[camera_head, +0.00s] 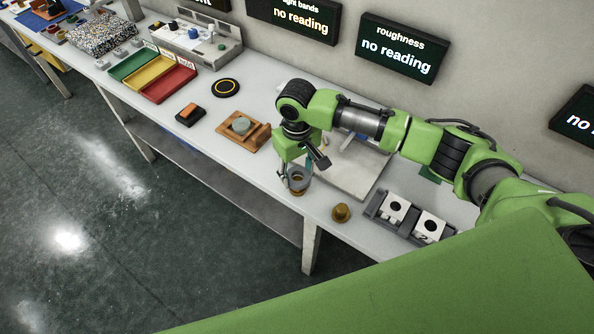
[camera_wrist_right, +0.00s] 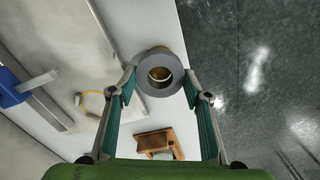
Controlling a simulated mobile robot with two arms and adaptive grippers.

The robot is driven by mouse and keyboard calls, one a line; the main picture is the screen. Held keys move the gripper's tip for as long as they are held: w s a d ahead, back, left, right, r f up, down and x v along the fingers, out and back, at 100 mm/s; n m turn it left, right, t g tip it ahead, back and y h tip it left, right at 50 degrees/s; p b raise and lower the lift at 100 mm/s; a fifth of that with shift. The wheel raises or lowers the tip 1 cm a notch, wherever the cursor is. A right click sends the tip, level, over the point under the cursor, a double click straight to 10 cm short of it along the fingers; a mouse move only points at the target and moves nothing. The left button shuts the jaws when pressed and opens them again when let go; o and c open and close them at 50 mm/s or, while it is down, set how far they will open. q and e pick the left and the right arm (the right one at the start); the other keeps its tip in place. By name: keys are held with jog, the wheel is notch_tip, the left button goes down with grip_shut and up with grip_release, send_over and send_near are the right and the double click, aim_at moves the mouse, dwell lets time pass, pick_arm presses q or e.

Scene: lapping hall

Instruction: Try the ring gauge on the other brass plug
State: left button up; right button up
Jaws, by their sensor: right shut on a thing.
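My right gripper (camera_head: 295,178) is shut on the grey ring gauge (camera_head: 301,172), close to the front edge of the bench. In the right wrist view the ring gauge (camera_wrist_right: 146,82) sits between the fingertips (camera_wrist_right: 161,82). One brass plug (camera_head: 298,191) shows just below the ring; in the wrist view its brass (camera_wrist_right: 160,74) shows through the hole and past the far rim. I cannot tell whether the ring rests around this plug or hovers over it. The other brass plug (camera_head: 341,213) stands free on the bench to the right. My left gripper is not in view.
A grey holder (camera_head: 377,202) with white holed blocks stands right of the free plug. A wooden stand (camera_head: 257,138) with a round piece is left of the gripper. Green, yellow and red trays (camera_head: 170,84) lie farther left. The bench front edge is close.

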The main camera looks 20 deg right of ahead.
aim_at(297, 180)
jog(key=shift+f+p, duration=0.15)
jog(key=shift+p, duration=0.85)
dwell(0.7)
jog(key=o, duration=1.3)
notch_tip(297, 180, up, 12)
dwell(0.5)
